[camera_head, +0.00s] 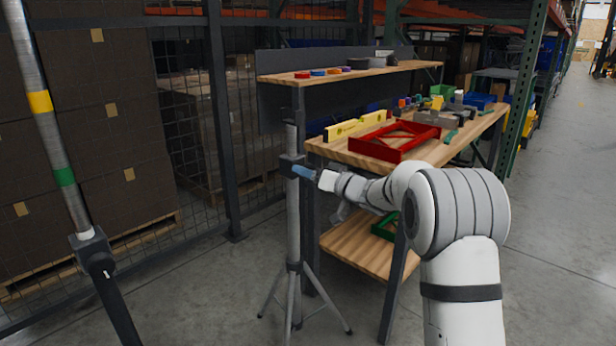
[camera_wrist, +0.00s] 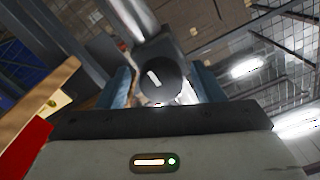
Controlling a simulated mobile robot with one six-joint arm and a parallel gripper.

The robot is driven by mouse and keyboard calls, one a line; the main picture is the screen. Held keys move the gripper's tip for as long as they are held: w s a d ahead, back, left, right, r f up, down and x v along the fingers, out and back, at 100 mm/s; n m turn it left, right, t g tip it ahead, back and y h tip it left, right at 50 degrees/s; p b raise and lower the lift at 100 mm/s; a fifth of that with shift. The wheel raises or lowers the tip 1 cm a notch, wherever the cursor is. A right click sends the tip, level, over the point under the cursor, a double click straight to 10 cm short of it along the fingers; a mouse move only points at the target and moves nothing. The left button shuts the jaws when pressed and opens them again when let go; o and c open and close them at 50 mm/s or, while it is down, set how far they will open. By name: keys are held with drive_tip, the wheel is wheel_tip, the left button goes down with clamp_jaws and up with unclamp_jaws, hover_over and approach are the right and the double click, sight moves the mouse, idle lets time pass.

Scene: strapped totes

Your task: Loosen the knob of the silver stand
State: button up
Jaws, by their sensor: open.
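The silver stand (camera_head: 293,225) stands upright on tripod legs left of the workbench in the head view, with a dark collar (camera_head: 288,166) on its pole. Its round dark knob (camera_wrist: 168,88), with a white pointer line tilted to the upper left, faces the wrist camera. My gripper (camera_head: 304,172) has blue fingers and reaches in from the right at collar height. In the wrist view the open fingers lie on either side of the knob, with visible gaps. I cannot tell how deep the knob sits between them. In the head view the knob is hidden by the fingers.
A second pole with yellow and green bands (camera_head: 50,135) and a dark knobbed clamp (camera_head: 97,262) is close at left. The workbench (camera_head: 340,153) holds a red frame (camera_head: 395,142) and a yellow level (camera_head: 357,125). A mesh fence stands behind. Floor at right is clear.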

drive_tip(key=shift+w+a, duration=0.1)
drive_tip(key=shift+c, duration=0.3)
drive_tip(key=shift+r, duration=0.1)
drive_tip(key=c, duration=0.9)
